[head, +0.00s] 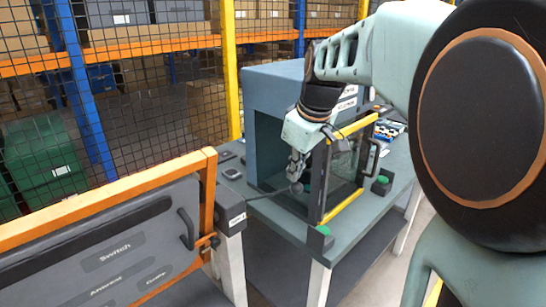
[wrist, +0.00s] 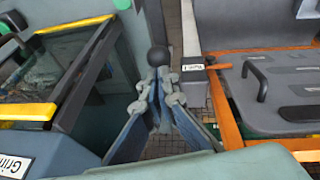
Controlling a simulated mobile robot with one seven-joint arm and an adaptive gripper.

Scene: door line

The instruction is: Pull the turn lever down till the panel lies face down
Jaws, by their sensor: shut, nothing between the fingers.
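The panel (head: 118,252) is a grey board with printed labels in an orange frame, standing tilted at the lower left in the head view; it also shows at the right of the wrist view (wrist: 285,95). A dark ball knob (wrist: 158,56), which looks like the end of the turn lever, is just beyond my fingertips in the wrist view. In the head view the knob (head: 297,188) has a thin rod that seems to run left towards the panel's post. My gripper (head: 296,172) is shut and empty, close to the knob; I cannot tell whether they touch.
A blue-grey cabinet (head: 275,85) with a yellow-edged glass door (head: 343,180) stands beside my gripper on a grey bench (head: 290,228). The panel bears a black handle (head: 186,228). A dark post (head: 230,208) stands between panel and cabinet. Mesh fencing and shelves are behind.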

